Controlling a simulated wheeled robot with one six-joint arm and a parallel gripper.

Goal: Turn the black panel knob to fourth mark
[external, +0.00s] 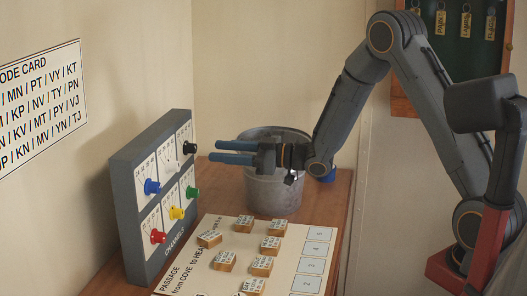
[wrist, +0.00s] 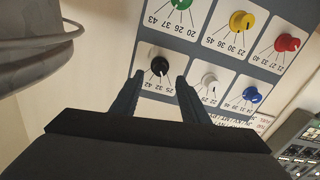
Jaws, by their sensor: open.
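The black knob (external: 190,147) is at the upper right of the upright grey panel (external: 126,170) in the external view. The wrist view shows the black knob (wrist: 160,66) face on, with small numbers printed beside it; I cannot clearly tell which mark it points at. My gripper (external: 213,152) is open and empty, its two blue fingers pointing left at the panel, the tips a little short of the knob. In the wrist view my gripper (wrist: 160,80) has one fingertip on each side of the black knob, apart from it.
A white knob (external: 172,163), green knob (external: 193,192), blue knob (external: 152,187), yellow knob (external: 176,212) and red knob (external: 157,236) share the panel. A metal bucket (external: 272,190) stands behind my gripper. Several lettered blocks (external: 224,260) lie on a white board (external: 200,283).

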